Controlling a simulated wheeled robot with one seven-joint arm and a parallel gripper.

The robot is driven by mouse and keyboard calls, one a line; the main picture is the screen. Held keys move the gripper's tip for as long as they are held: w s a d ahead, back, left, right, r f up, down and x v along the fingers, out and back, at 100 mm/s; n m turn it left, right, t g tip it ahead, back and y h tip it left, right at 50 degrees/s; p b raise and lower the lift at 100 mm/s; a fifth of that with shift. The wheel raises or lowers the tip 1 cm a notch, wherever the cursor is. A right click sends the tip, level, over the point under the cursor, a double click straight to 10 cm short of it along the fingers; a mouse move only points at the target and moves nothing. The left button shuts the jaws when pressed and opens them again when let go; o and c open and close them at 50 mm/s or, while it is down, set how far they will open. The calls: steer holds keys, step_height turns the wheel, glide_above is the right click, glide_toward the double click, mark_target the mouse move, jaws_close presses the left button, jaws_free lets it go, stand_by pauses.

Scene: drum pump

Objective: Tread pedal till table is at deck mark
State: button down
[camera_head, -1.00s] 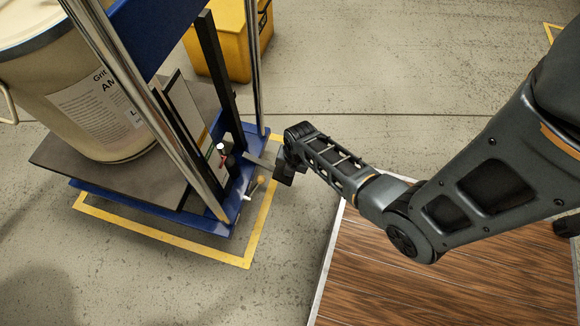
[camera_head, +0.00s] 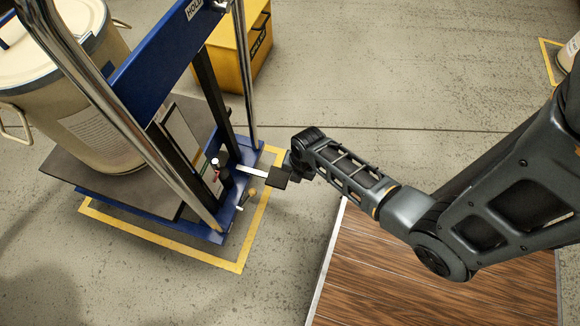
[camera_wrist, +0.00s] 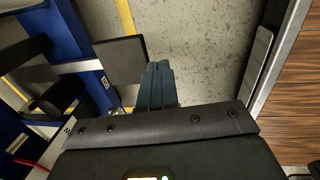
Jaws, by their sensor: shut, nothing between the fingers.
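The blue lift (camera_head: 150,205) holds a dark grey table plate (camera_head: 150,203) low over its base, with a cream drum standing on it. A pale metal lever (camera_head: 252,172) sticks out from the lift base and ends in a dark square pedal pad (camera_head: 278,178). The pad shows also in the wrist view (camera_wrist: 118,60), just left of my gripper (camera_wrist: 158,68). My fingers are shut and empty, beside or slightly over the pad's edge; I cannot tell whether they touch. In the head view my gripper is mostly hidden behind the wrist. I cannot make out a deck mark.
A wooden-topped deck (camera_head: 430,265) with a metal edge lies at the lower right, under my arm. A yellow box (camera_head: 235,50) stands behind the lift. Yellow floor tape (camera_head: 160,241) surrounds the lift base. Bare concrete floor lies between the lift and the deck.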

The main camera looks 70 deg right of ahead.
steer(key=shift+s+r+p, duration=0.3)
steer(key=shift+s+r, duration=0.15)
steer(key=shift+r, duration=0.4)
steer(key=shift+s+r+p, duration=0.25)
steer(key=shift+s+r, duration=0.15)
steer(key=shift+r, duration=0.4)
steer(key=shift+w, duration=0.1)
